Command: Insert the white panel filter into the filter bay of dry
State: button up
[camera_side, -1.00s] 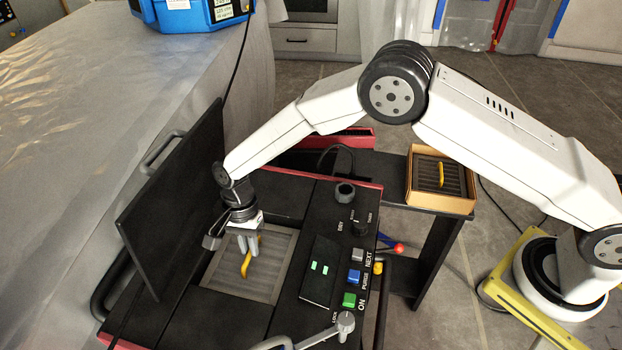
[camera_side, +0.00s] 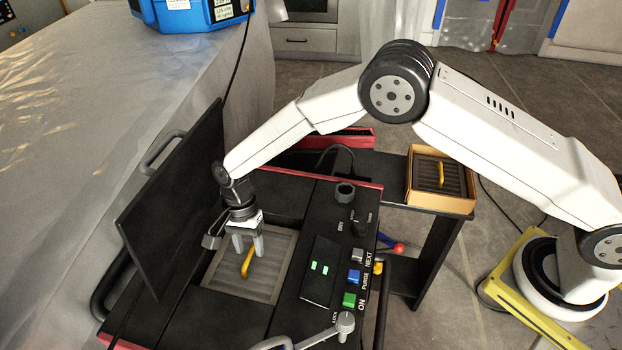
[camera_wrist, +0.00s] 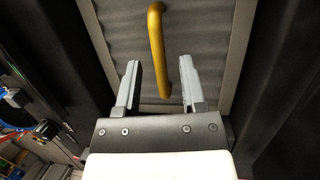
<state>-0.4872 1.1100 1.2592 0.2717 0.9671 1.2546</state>
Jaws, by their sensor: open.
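A pale grey-white panel filter (camera_side: 265,279) with a yellow handle (camera_side: 248,263) lies flat in the square bay of the black dryer (camera_side: 190,325). In the wrist view the filter (camera_wrist: 205,50) sits inside its frame, with the yellow handle (camera_wrist: 158,50) standing up from it. My gripper (camera_side: 250,250) is open and empty just above the filter. In the wrist view its two fingers (camera_wrist: 161,82) are spread, with the lower end of the handle near the gap between their tips. I cannot tell whether the filter is fully seated.
The dryer's black lid (camera_side: 180,205) stands open left of the bay. A control panel (camera_side: 335,255) with buttons and knobs lies to its right, and a lever (camera_side: 325,333) at the front. A cardboard box (camera_side: 440,203) holding another yellow-handled filter sits on a side shelf.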

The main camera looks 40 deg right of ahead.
jog(key=v, duration=1.2)
dwell(0.3)
jog(key=s+d+r+n+t, duration=0.2)
jog(key=s+d, duration=0.1)
jog(key=d, duration=0.5)
jog(key=s+d+r+n+t, duration=0.1)
jog(key=s+d+r+n, duration=0.15)
jog(key=d, duration=0.55)
jog(key=s+d+n+t+h, duration=0.1)
jog(key=s+d+n+t, duration=0.1)
jog(key=s+d+n, duration=0.4)
jog(key=s+d, duration=0.4)
jog(key=s, duration=0.4)
jog(key=shift+d+f+t, duration=0.3)
jog(key=shift+d, duration=0.05)
